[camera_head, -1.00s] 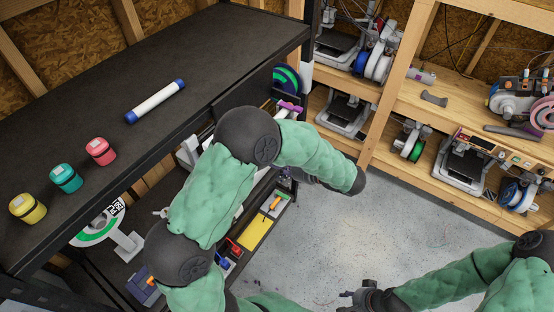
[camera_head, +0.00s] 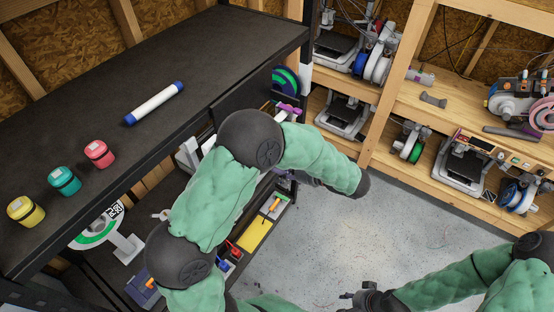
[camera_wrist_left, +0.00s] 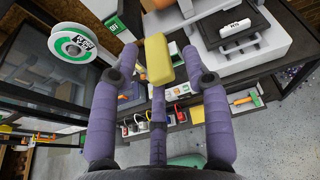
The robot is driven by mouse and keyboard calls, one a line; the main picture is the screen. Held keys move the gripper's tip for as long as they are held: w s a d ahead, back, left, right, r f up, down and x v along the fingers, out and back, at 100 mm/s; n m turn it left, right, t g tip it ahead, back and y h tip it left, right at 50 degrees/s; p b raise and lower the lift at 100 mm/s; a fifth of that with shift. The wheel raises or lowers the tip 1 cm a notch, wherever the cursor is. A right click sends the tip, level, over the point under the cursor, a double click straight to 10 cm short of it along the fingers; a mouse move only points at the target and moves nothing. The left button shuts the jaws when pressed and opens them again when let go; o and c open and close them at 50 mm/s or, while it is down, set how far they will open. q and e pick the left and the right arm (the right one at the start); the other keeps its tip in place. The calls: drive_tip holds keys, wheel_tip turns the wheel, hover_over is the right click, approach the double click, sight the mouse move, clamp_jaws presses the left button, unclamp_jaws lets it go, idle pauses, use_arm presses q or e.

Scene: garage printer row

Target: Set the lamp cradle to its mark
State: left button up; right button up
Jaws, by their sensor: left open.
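I cannot tell for sure which object is the lamp cradle. In the left wrist view, my left gripper (camera_wrist_left: 167,82) is open, with its purple fingers spread. A yellow block (camera_wrist_left: 158,60) shows between the fingertips, in front of a grey machine; I cannot tell whether a finger touches it. A white cylinder labelled H5 (camera_wrist_left: 234,28) lies on the machine's dark plate, right of the fingers. In the head view my left arm hides most of its gripper. My right gripper (camera_head: 358,299) is at the bottom edge, partly cut off, its opening unclear. No mark can be made out.
A dark upper shelf (camera_head: 225,60) holds a white tube with blue ends (camera_head: 155,103) and yellow (camera_head: 26,211), teal (camera_head: 64,181) and pink (camera_head: 99,154) jars. A spool (camera_wrist_left: 79,45) stands left of my left gripper. Tool trays (camera_head: 255,234) lie below. The floor (camera_head: 330,235) is clear.

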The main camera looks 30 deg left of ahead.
use_arm(q)
drive_tip(key=v, duration=1)
drive_tip(key=shift+d+r, duration=0.2)
drive_tip(key=shift+d, duration=0.2)
drive_tip(key=shift+w, duration=0.1)
drive_tip(key=s+a+f+n+g+h+b, duration=0.1)
drive_tip(key=s+f+g+h+b, duration=0.15)
drive_tip(key=f, duration=0.85)
drive_tip(key=s+f+g+h+b, duration=0.1)
drive_tip(key=s+f+h+b, duration=0.2)
drive_tip(key=f, duration=0.9)
drive_tip(key=s+d+f+n+h+b, duration=0.3)
drive_tip(key=s+f+n+h+b, duration=0.1)
drive_tip(key=f, duration=0.5)
drive_tip(key=s+d+f+n+h+b, duration=0.3)
drive_tip(key=s+f+n+h+b, duration=0.15)
drive_tip(key=f, duration=0.55)
drive_tip(key=s+d+f+n+h+b, duration=0.3)
drive_tip(key=d+f+n+h+b, duration=0.15)
drive_tip(key=f, duration=0.45)
drive_tip(key=a+f+n+t+b, duration=0.2)
drive_tip(key=a+f+n+b, duration=0.1)
drive_tip(key=f+n, duration=0.4)
drive_tip(key=shift+w+a+t, duration=0.25)
drive_tip(key=shift+a+t, duration=0.05)
drive_tip(key=shift+t, duration=0.05)
